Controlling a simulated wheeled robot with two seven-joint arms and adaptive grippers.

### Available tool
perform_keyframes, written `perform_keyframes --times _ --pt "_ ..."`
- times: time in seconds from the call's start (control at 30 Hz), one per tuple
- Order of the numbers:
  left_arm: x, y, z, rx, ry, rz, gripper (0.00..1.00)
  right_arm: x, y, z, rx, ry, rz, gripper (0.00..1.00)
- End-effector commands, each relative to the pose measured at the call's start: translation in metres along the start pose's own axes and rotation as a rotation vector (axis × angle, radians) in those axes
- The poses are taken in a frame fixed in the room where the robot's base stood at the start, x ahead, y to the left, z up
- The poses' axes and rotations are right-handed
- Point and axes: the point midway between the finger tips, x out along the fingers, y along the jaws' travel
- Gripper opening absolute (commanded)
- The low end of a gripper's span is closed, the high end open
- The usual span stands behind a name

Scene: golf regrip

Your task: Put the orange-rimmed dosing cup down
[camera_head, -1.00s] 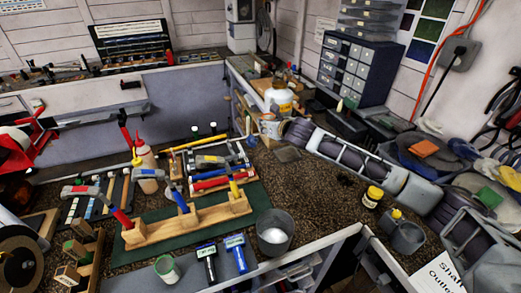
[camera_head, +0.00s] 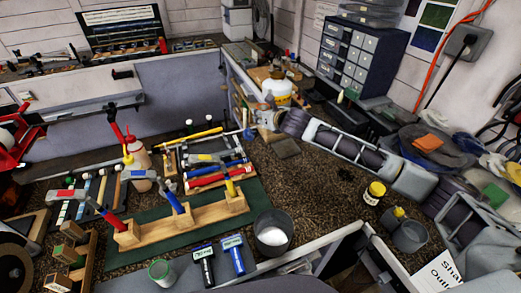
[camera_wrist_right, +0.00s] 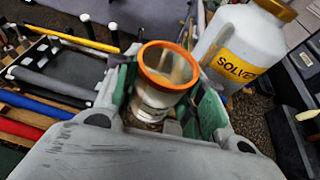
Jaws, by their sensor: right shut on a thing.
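The orange-rimmed dosing cup (camera_wrist_right: 168,66) is a clear cup, seen from above in the right wrist view. It sits between the green-padded fingers of my right gripper (camera_wrist_right: 165,88), which is shut on it. In the head view my right gripper (camera_head: 268,117) is at the far side of the bench, in front of the white solvent jug (camera_head: 278,93), and the cup is hard to make out there. I cannot tell whether the cup's base touches the bench. The left gripper is not in view.
The solvent jug (camera_wrist_right: 240,42) stands close to the cup's right. A rack of coloured shafts (camera_wrist_right: 60,75) lies to its left. A wooden block with hammers (camera_head: 185,217), a grey bucket (camera_head: 272,232) and a yellow-capped bottle (camera_head: 374,193) stand nearer. Speckled bench shows bare between them.

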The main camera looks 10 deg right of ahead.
Motion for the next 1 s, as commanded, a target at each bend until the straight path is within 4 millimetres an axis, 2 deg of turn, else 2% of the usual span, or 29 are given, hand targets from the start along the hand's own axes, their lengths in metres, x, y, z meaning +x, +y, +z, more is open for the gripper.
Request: perform_keyframes --times 0.8,1.0 --pt "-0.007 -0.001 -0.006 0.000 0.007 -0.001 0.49 0.042 0.001 -0.103 0.002 0.003 0.001 0.16" --pt "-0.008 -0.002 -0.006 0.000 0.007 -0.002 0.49 0.050 0.001 -0.121 0.000 0.001 0.000 0.16"
